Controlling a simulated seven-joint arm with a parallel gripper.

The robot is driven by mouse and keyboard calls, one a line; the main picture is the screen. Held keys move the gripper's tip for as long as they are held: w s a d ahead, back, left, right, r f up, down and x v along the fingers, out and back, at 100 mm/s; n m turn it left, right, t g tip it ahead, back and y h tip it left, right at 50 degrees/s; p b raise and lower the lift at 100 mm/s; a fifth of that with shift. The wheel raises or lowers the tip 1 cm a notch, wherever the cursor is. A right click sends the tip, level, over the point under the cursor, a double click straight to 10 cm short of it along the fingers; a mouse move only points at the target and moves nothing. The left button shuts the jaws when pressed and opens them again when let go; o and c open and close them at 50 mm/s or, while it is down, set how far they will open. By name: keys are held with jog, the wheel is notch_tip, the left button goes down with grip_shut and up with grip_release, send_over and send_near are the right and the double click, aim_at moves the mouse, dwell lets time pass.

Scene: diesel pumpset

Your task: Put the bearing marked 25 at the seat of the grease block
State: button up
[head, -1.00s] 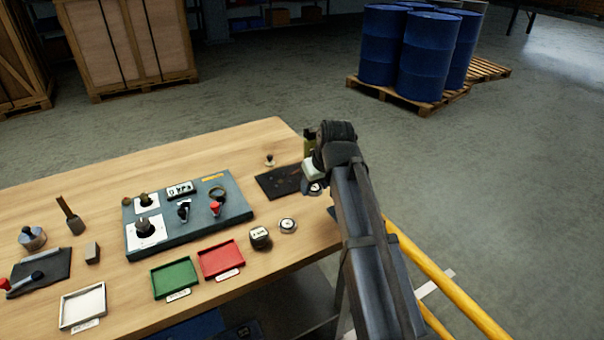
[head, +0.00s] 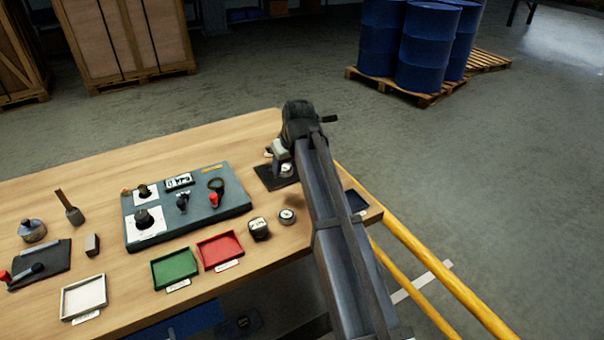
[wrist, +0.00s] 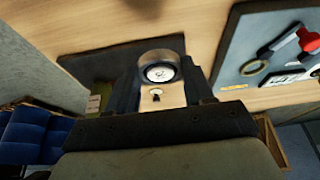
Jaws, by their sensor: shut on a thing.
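My gripper (head: 285,168) is shut on a round metal bearing with a white marked face. The held bearing (wrist: 160,72) sits between the fingers in the wrist view; its number is too small to read. In the head view my gripper is over the black mat (head: 265,183) at the table's far right. A second round piece with a white face (head: 287,216) lies on the table, its mark unreadable. Beside it stands a dark block with a white labelled top (head: 259,229). I cannot tell which thing is the grease block.
A blue-grey panel (head: 235,203) with posts, a gauge label, a ring and a red-tipped part lies left of my gripper. Green (head: 154,275), red (head: 202,255) and white (head: 64,306) trays line the front. Bare wood lies behind the panel.

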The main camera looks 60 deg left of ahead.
jog(key=w+a, duration=0.2)
jog(key=a, duration=0.6)
jog(key=shift+a+r, duration=0.35)
jog(key=shift+r, duration=0.05)
jog(key=shift+f, duration=0.15)
jog(key=shift+f, duration=3.5)
jog(key=shift+f, duration=0.35)
jog(key=o, duration=1.2)
